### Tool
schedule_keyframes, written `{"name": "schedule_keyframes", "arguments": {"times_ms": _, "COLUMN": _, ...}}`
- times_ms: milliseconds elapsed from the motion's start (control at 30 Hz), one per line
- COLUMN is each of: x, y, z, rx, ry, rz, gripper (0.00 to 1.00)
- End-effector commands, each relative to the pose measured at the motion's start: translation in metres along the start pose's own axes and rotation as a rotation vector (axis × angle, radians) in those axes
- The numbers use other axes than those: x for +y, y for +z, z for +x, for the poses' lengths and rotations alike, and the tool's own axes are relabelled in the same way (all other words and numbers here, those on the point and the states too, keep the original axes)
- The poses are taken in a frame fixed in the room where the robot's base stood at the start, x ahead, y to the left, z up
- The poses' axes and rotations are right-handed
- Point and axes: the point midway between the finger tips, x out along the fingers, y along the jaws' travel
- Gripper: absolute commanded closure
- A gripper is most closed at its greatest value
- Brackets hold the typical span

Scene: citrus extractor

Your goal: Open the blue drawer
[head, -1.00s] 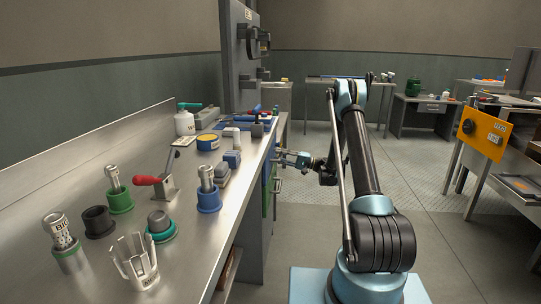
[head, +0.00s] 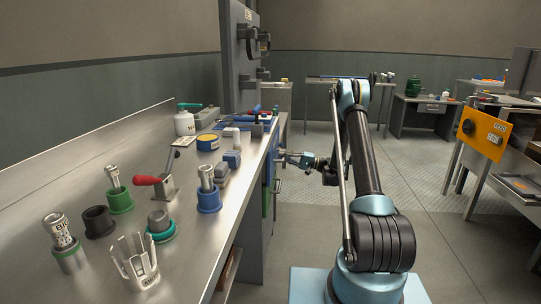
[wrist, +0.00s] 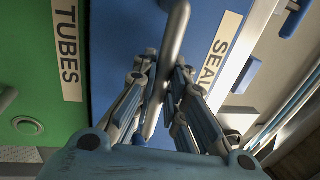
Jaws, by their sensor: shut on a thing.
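The blue drawer (wrist: 118,38) fills the upper middle of the wrist view, with a white label reading "SEAL", partly cut off. Its grey bar handle (wrist: 172,45) runs between my fingers. My gripper (wrist: 165,70) is shut on the handle, one finger on each side. In the head view, my gripper (head: 284,158) is at the right side of the steel bench, below its top. Only a thin blue strip of the drawer (head: 268,172) shows there. I cannot tell whether the drawer is out of its frame.
A green front labelled "TUBES" (wrist: 30,75) lies left of the blue one in the wrist view. The steel bench (head: 90,165) carries fittings and a red-handled clamp (head: 157,180). Open floor (head: 310,220) lies to the bench's right.

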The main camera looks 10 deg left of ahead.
Motion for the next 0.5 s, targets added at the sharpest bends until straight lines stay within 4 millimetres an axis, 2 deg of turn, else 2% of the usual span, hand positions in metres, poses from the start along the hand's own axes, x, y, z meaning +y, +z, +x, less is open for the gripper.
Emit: {"name": "schedule_keyframes", "arguments": {"times_ms": 500, "x": -0.001, "y": 0.001, "z": -0.016, "rx": -0.002, "ry": 0.006, "rz": 0.000, "gripper": 1.00}}
